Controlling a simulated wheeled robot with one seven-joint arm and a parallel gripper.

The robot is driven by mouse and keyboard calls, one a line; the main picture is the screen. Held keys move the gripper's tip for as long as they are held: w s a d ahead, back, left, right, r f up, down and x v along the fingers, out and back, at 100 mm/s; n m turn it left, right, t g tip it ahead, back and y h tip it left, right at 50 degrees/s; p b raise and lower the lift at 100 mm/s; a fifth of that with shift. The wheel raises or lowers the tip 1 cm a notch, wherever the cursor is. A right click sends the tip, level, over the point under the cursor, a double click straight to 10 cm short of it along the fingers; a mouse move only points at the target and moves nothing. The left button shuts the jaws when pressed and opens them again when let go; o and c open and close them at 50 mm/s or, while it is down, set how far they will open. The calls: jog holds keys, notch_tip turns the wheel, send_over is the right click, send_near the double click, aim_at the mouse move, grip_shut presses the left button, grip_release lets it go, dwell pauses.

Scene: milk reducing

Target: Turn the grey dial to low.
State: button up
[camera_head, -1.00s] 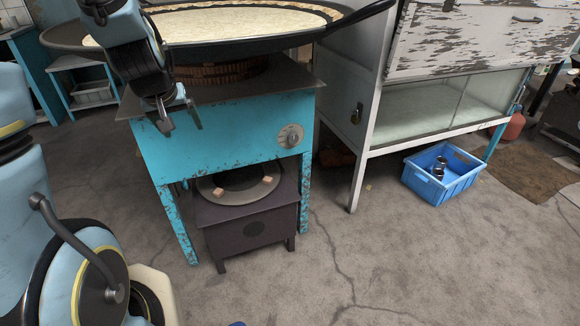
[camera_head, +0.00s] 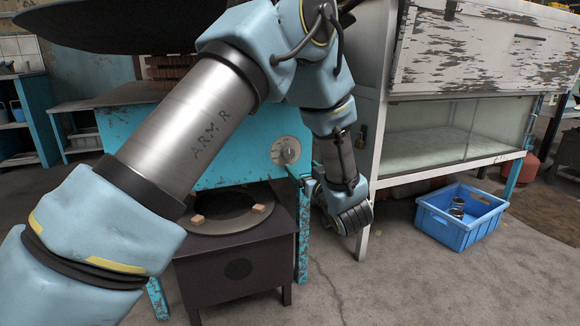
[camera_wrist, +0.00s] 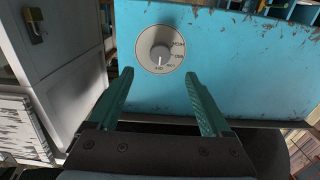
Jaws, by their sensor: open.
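The grey dial (camera_wrist: 161,53) is a round knob on a pale plate, set in the front of a turquoise stove stand (camera_wrist: 230,70). The dial also shows in the head view (camera_head: 289,150), just left of my forearm. My gripper (camera_wrist: 158,75) is open and empty, its green fingers on either side of the dial's lower part in the picture. The gap between fingertips and dial cannot be judged.
A dark low burner box (camera_head: 240,262) stands under the stand. A worn white cabinet (camera_head: 470,50) with a glass front is at right, and a blue crate (camera_head: 462,232) lies on the floor. A padlock (camera_wrist: 34,22) hangs on the cabinet side.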

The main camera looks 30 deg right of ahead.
aim_at(289, 154)
jog(key=w, duration=0.3)
jog(key=w+b, duration=0.1)
jog(key=w, duration=0.2)
jog(key=w+d+b, duration=0.1)
jog(key=w, duration=0.3)
jog(key=shift+w, duration=0.1)
grip_shut()
dwell(0.4)
